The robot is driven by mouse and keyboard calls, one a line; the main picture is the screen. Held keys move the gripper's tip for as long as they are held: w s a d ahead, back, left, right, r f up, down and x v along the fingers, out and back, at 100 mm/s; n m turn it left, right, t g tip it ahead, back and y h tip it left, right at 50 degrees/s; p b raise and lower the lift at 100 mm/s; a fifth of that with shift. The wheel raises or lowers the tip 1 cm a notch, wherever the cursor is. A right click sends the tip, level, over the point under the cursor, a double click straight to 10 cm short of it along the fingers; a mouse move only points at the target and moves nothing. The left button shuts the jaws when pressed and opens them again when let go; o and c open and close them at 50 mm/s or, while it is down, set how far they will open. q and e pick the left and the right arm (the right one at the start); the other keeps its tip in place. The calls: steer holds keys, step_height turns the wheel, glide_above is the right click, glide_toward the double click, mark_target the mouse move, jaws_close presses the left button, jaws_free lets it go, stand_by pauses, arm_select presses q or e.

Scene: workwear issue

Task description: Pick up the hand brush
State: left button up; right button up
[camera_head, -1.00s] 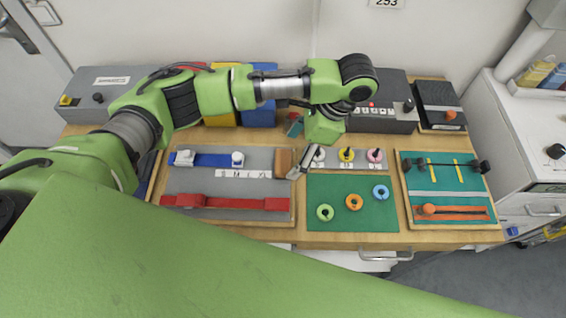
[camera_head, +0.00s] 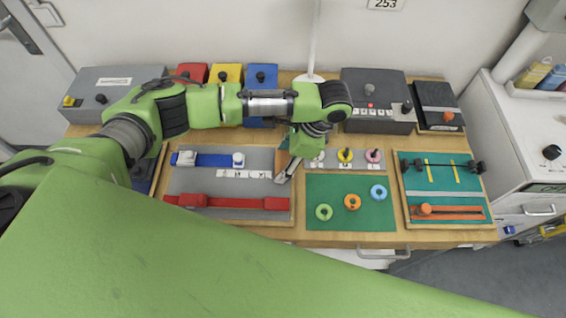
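No hand brush shows clearly. A small brown block (camera_head: 281,158) at the right end of the grey board may be part of it, but my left gripper covers much of it. My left gripper (camera_head: 284,173) points down over the right edge of the board, close beside the brown block. I cannot tell whether it touches the block or whether its fingers are open. My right gripper is out of view.
The grey board (camera_head: 230,188) carries a blue strap and a red strap (camera_head: 235,203). A green mat (camera_head: 338,219) with several coloured rings lies right of it, then a teal board (camera_head: 445,188). Red, yellow and blue bins (camera_head: 262,80) and a grey control box (camera_head: 378,90) stand behind.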

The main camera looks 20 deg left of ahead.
arm_select(q)
steer(key=shift+r, duration=0.3)
steer(key=s+r, duration=0.1)
steer(key=r, duration=0.1)
steer(key=s+d+r, duration=0.1)
steer(key=r, duration=0.2)
steer(key=s+d+r, duration=0.1)
steer(key=r, duration=0.1)
steer(key=shift+s+r, duration=0.15)
steer(key=shift+r, duration=0.25)
steer(key=s+d+r, duration=0.4)
steer(key=s, duration=0.5)
steer(key=shift+d+r+b, duration=0.2)
steer(key=shift+r+b, duration=0.1)
steer(key=shift+b, duration=0.15)
